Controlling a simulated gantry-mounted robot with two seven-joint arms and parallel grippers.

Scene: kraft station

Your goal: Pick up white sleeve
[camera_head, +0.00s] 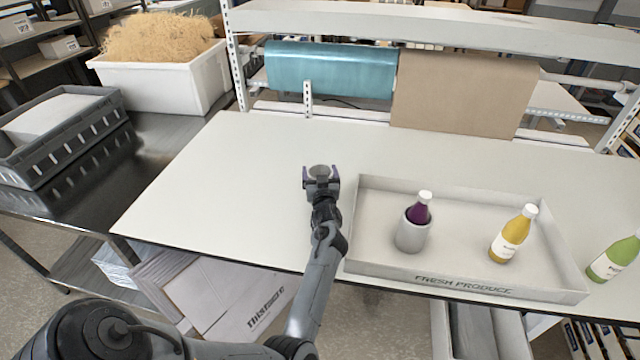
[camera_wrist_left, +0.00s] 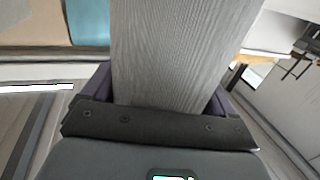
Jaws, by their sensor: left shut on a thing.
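My left gripper (camera_head: 321,182) is over the white table, left of the tray. It is shut on a sleeve (camera_head: 319,171), whose round, grey top shows between the fingers. In the left wrist view the sleeve (camera_wrist_left: 182,55) fills the space between the fingers and looks pale grey and finely ribbed. Its lower part is hidden in the head view, so I cannot tell whether it touches the table. A similar grey-white sleeve (camera_head: 411,238) stands in the tray around a purple bottle (camera_head: 421,208). My right gripper is not in view.
The shallow tray (camera_head: 462,288) marked "FRESH PRODUCE" also holds a yellow bottle (camera_head: 511,238). A green bottle (camera_head: 612,260) is right of the tray. A white bin of shredded filler (camera_head: 165,80) and a dark crate (camera_head: 65,150) stand at left. The table's left part is clear.

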